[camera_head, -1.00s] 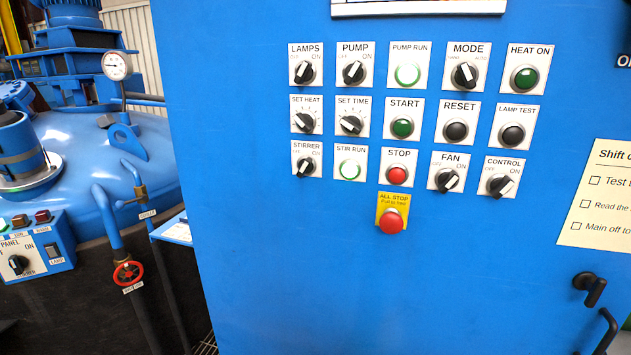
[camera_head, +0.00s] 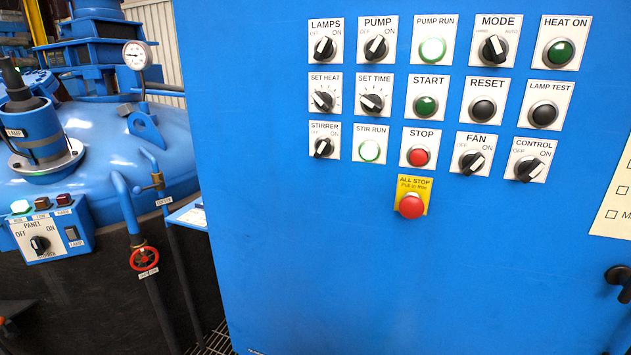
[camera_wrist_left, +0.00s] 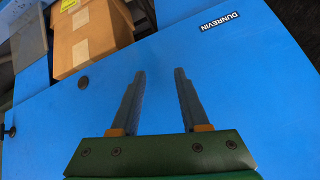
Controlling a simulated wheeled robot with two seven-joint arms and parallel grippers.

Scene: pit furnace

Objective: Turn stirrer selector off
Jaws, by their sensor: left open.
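The stirrer selector (camera_head: 323,147) is a black knob with a white pointer line on a white plate marked OFF and ON, at the left of the panel's third row. Its pointer leans up to the right, toward ON. The STIR RUN lamp (camera_head: 369,150) beside it has a bright pale green-white face. My left gripper (camera_wrist_left: 160,75) shows in the left wrist view, with its two fingers apart and nothing between them. Neither gripper is in the head view.
The blue cabinet front (camera_head: 320,270) carries several other knobs and buttons, with the red all-stop button (camera_head: 411,205) below. A furnace with a red valve wheel (camera_head: 145,259) stands at left. A black handle (camera_head: 619,276) juts out at right. Cardboard boxes (camera_wrist_left: 90,40) show in the wrist view.

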